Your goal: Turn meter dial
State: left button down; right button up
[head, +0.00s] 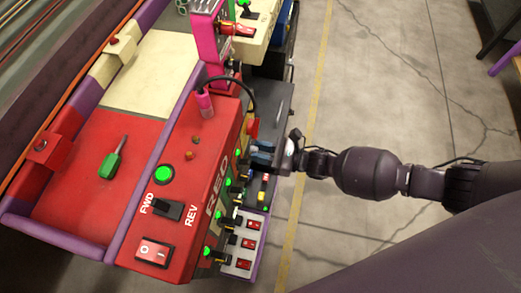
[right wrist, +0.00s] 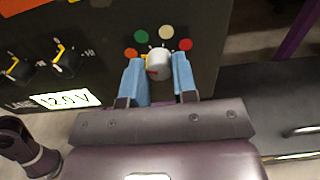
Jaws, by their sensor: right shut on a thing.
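In the head view the right gripper (head: 262,154) reaches in from the right to the side of the red control box, and the dial cannot be made out there. My left gripper is not in view.
A lit display reading 12.0 V (right wrist: 65,99) and two black knobs (right wrist: 62,55) sit left of the dial. The red control box (head: 192,200) carries a FWD/REV switch (head: 167,210). A green-handled screwdriver (head: 110,163) lies on the red tray. Open floor lies right.

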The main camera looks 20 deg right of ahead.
pick_arm(q)
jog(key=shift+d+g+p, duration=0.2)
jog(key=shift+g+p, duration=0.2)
jog(key=shift+p, duration=0.7)
pick_arm(e)
jog(key=shift+s+m, duration=0.1)
jog(key=shift+m, duration=13.3)
jog(key=o, duration=0.9)
jog(key=shift+r, duration=0.1)
